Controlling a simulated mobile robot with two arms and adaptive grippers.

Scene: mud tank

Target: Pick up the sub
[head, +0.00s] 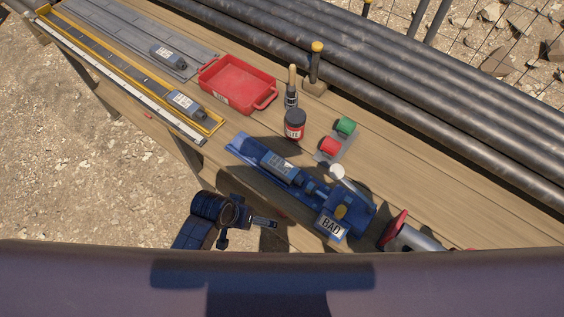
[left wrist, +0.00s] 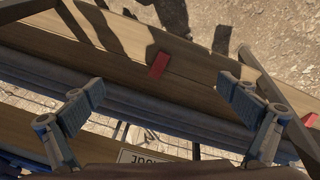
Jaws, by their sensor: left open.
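No label I can read says which piece is the sub. A labelled grey cylindrical tool with a narrower dark end (head: 283,168) lies in a blue tray (head: 243,146) on the bench. Similar labelled grey pieces lie on a grey rack (head: 168,56) and in a yellow-edged rack (head: 185,102). My left gripper (head: 266,222) is near the bench's front edge, below and left of the blue tray, apart from the tool. In the left wrist view its fingers (left wrist: 163,92) are wide apart with nothing between them. My right gripper is not in view.
A "BAD" label (head: 331,228) marks the blue tray's near end. Long pipes (head: 400,95) run behind.

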